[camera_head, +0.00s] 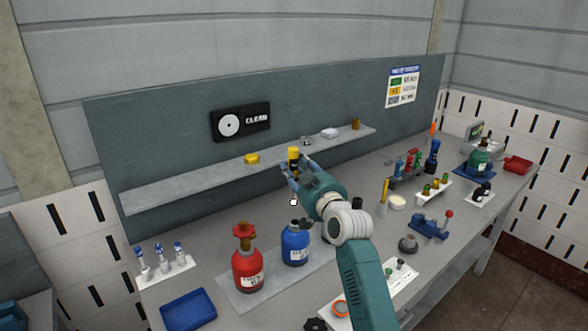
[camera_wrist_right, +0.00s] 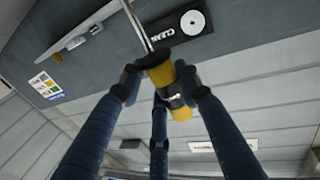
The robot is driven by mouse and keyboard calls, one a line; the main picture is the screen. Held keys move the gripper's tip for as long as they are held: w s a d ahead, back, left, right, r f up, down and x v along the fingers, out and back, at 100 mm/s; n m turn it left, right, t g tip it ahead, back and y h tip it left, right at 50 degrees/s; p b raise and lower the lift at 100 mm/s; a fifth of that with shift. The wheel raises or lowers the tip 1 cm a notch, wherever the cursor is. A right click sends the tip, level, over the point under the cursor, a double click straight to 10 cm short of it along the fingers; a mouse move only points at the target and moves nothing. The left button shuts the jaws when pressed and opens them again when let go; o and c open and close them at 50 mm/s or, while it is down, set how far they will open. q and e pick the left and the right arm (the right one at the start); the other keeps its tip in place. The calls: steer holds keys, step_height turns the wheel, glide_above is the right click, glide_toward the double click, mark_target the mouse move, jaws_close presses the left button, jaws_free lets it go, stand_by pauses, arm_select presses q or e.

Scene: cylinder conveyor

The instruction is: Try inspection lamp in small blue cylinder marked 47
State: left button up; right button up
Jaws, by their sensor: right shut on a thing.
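My right gripper (camera_head: 295,172) is shut on a yellow and black inspection lamp (camera_head: 293,154), which also shows between the three fingers in the right wrist view (camera_wrist_right: 178,100). A thin rod runs out from the lamp in the wrist view. In the head view a small white tip shows below the fingers, above the small blue cylinder (camera_head: 296,246) and apart from it. The blue cylinder stands upright on a grey mat (camera_head: 242,300), with a dark neck and a white label. Its number is too small to read. My left gripper is out of view.
A red cylinder (camera_head: 247,271) with a valve handwheel stands left of the blue one. A blue tray (camera_head: 187,310) and a rack of vials (camera_head: 166,268) are further left. A shelf (camera_head: 200,186) runs behind. Tools and a green cylinder (camera_head: 480,160) stand right.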

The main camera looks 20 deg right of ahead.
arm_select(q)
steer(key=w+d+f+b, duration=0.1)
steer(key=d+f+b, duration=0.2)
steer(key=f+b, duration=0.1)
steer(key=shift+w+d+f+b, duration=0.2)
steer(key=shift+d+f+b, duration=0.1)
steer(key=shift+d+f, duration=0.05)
arm_select(e)
step_height(320, 180, down, 6)
steer(key=shift+w+d+f, duration=0.15)
steer(key=shift+d, duration=0.25)
arm_select(q)
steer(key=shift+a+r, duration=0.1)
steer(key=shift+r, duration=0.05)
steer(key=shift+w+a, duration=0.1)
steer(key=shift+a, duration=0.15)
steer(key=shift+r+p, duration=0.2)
steer(key=shift+p, duration=0.1)
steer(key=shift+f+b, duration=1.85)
arm_select(e)
steer(key=shift+f, duration=2.8)
